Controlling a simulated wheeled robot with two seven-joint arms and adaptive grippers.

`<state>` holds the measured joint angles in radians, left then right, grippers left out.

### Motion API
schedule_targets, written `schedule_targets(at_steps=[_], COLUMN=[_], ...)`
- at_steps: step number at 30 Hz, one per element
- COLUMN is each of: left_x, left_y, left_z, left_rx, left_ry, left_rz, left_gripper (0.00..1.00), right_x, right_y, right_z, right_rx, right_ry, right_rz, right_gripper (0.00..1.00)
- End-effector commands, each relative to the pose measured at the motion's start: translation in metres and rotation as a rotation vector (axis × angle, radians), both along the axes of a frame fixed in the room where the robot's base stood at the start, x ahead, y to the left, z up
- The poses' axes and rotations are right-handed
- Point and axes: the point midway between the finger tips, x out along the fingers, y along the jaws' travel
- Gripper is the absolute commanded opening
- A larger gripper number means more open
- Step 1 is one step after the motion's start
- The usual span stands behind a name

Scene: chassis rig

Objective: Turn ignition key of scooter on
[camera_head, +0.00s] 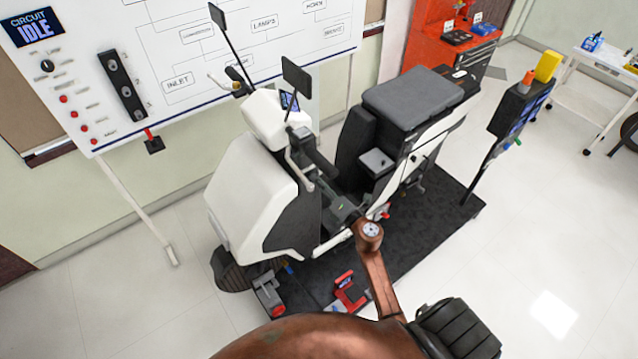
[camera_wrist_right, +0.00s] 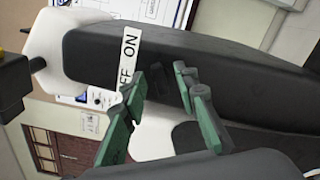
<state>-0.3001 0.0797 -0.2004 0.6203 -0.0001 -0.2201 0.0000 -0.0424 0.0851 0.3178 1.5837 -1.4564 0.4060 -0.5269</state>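The white and dark grey scooter (camera_head: 250,190) stands upright on a dark mat in the head view. My right arm reaches up to it from the bottom, and my right gripper (camera_head: 330,192) is close behind the front column. In the right wrist view my right gripper (camera_wrist_right: 165,88) is open, its green-padded fingers apart. They point at a dark panel (camera_wrist_right: 200,62) of the scooter. A white ON/OFF label (camera_wrist_right: 130,65) lies on the panel by the left finger; part of it is covered. I cannot clearly make out the ignition key. My left gripper is not in view.
A white board (camera_head: 200,65) with a circuit diagram stands behind the scooter; its screen (camera_head: 31,27) reads CIRCUIT IDLE. A dark post (camera_head: 505,115) stands at the mat's right end. A red cabinet (camera_head: 430,45) and white cart (camera_head: 600,65) stand behind. The right floor is clear.

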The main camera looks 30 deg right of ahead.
Motion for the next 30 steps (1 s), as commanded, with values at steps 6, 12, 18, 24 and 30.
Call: schedule_targets(at_steps=[6, 12, 18, 24, 30], left_x=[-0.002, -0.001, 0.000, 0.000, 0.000], left_y=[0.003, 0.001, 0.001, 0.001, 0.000], left_z=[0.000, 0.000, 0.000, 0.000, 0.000], left_rx=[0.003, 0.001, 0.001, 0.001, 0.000], left_ry=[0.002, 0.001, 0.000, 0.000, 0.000], left_rz=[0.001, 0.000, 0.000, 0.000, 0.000], left_gripper=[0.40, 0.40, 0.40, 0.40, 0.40], right_x=[-0.006, -0.038, -0.081, -0.110, -0.120], right_y=[0.000, -0.003, -0.006, -0.008, -0.009], right_z=[0.000, -0.001, -0.001, -0.001, 0.000], right_rx=[-0.001, -0.002, 0.000, 0.001, 0.000], right_ry=[0.000, 0.002, 0.002, 0.002, -0.001], right_rz=[0.000, 0.000, 0.000, -0.001, 0.000], right_gripper=[0.28, 0.28, 0.28, 0.28, 0.28])
